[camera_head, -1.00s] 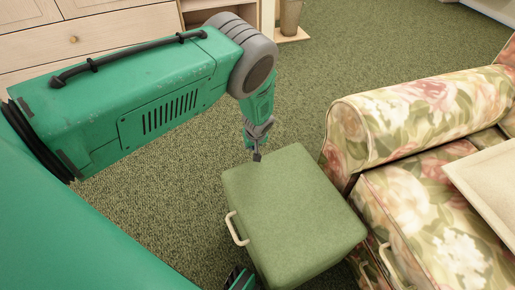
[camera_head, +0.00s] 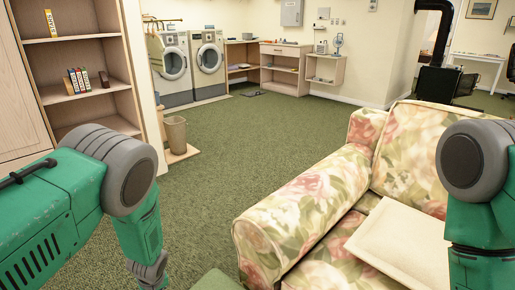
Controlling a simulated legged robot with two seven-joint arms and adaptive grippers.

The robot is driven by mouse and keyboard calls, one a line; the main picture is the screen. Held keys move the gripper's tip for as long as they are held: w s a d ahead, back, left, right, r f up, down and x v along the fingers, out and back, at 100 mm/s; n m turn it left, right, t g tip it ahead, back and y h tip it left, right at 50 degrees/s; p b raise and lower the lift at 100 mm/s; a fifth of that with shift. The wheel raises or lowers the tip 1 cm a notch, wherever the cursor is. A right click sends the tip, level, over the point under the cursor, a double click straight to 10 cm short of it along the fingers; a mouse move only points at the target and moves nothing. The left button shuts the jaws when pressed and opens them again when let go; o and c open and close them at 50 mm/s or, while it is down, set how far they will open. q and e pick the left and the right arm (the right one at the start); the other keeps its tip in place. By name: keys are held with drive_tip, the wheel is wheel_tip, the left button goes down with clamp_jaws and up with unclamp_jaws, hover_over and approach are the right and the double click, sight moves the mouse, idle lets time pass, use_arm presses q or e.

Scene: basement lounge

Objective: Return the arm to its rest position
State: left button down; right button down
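My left arm comes in from the left and bends down at a grey elbow joint. The grey upper part of my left gripper (camera_head: 150,270) shows at the bottom edge, and its fingertips are cut off or too small to read. Nothing is seen held in the visible part. My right arm stands at the right edge with a grey joint and a green link running down. Its gripper is out of the picture.
A floral sofa (camera_head: 290,207) with a cream cushion (camera_head: 402,243) is in front, right of centre. A corner of a green ottoman (camera_head: 217,281) shows at the bottom. Green carpet (camera_head: 250,130) is clear towards the washers (camera_head: 208,58).

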use_arm(q)
drive_tip(key=s+d+r+m+h+p, duration=0.1)
drive_tip(key=s+r+m+p, duration=0.1)
drive_tip(key=s, duration=0.8)
drive_tip(key=s+d+r+m+g+p, duration=0.1)
drive_tip(key=s+d+r+m+p, duration=0.1)
drive_tip(key=s+r, duration=0.5)
drive_tip(key=s+d+r+m+h+p, duration=0.1)
drive_tip(key=s+r+m+p, duration=0.2)
drive_tip(key=s, duration=1)
drive_tip(key=shift+s+d+r+m+g+h, duration=0.35)
drive_tip(key=shift+r+m, duration=0.3)
drive_tip(key=shift+m, duration=0.35)
